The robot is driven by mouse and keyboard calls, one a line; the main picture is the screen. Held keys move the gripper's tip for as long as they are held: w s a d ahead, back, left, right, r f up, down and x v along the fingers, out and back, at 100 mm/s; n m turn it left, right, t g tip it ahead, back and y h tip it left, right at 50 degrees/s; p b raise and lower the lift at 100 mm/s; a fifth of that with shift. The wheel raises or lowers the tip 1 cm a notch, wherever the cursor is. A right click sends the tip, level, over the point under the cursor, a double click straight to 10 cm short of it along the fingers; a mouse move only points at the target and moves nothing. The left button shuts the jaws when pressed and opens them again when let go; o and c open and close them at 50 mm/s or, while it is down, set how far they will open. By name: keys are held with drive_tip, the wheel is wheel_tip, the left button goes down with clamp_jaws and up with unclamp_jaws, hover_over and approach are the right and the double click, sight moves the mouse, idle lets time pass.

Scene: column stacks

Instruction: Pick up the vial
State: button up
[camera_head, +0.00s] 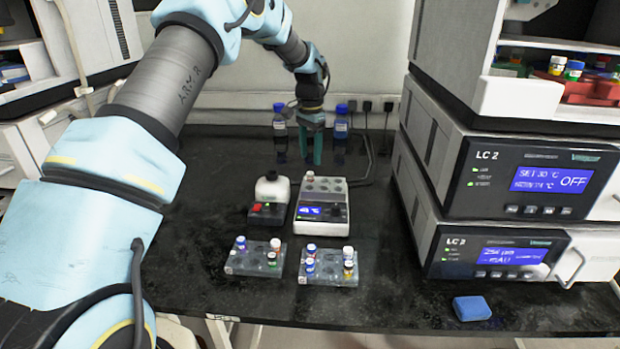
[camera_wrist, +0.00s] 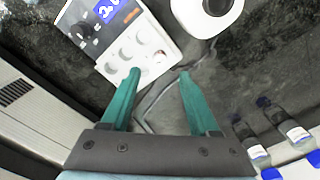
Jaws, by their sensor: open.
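A vial with a white cap (camera_head: 310,176) stands in the back left well of a white block with a blue display (camera_head: 335,228). Several more vials stand in two grey racks in front: blue, white and green caps in the left rack (camera_head: 240,268), and blue, white and yellow caps in the right rack (camera_head: 325,280). My gripper (camera_head: 312,160) points down above the bench, behind the block. In the wrist view its teal fingers (camera_wrist: 159,75) are apart with nothing between them. The block (camera_wrist: 130,50) lies just beyond the left fingertip there.
A white device with a round top (camera_head: 272,190) stands left of the block. Blue-capped bottles (camera_head: 341,125) stand at the back, close to my gripper. Stacked LC units (camera_head: 530,180) fill the right side. A blue sponge-like block (camera_head: 472,308) lies at the front right. The bench centre right is clear.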

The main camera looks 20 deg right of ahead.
sight(310, 173)
drive_tip(key=shift+f+p, duration=1.3)
drive_tip(key=shift+f, duration=1.75)
drive_tip(key=shift+c, duration=0.4)
clamp_jaws()
